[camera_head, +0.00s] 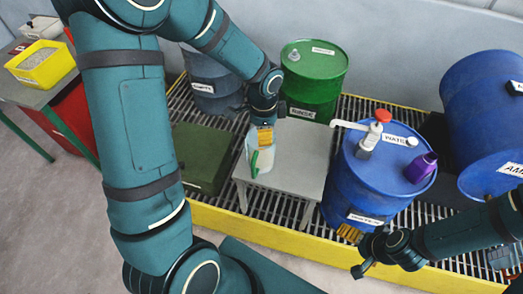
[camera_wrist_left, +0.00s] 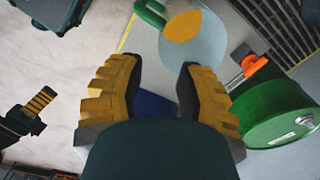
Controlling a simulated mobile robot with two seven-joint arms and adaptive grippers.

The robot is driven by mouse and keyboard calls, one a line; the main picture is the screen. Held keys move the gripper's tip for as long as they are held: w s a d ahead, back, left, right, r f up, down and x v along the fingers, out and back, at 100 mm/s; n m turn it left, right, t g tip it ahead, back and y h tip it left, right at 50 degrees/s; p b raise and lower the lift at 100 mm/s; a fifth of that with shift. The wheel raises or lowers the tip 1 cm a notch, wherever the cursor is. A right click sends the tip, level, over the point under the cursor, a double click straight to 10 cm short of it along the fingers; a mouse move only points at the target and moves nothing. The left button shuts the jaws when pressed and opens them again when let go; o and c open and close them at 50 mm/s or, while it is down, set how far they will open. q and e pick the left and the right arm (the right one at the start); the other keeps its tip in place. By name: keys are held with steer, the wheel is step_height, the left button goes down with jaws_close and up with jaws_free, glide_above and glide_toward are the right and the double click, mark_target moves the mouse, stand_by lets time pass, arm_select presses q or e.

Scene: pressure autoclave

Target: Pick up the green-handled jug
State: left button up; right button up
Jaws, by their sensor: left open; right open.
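The green-handled jug (camera_head: 258,160) is a pale, translucent vessel standing on a small grey table (camera_head: 300,150). Its green handle faces the front in the head view. In the left wrist view the jug (camera_wrist_left: 205,48) is at the top, with a round orange patch on it and the green handle (camera_wrist_left: 148,14) at its upper left. My left gripper (camera_head: 264,137) is just above the jug in the head view and hides part of its top. In the wrist view its yellow fingers (camera_wrist_left: 158,66) are apart with no jug between them. My right gripper (camera_head: 350,234) is open in front of a blue barrel.
The blue barrel (camera_head: 350,190) stands right of the table, with a white pump (camera_head: 367,140) and a purple vessel (camera_head: 420,167) on top. A green barrel (camera_head: 312,85) stands behind. A yellow-edged grating (camera_head: 290,238) surrounds the table.

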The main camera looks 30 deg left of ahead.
arm_select(q)
steer(key=b, duration=0.3)
glide_above(263, 168)
step_height(263, 168, down, 13)
steer(key=shift+f, duration=0.3)
steer(key=shift+o, duration=0.4)
jaws_close()
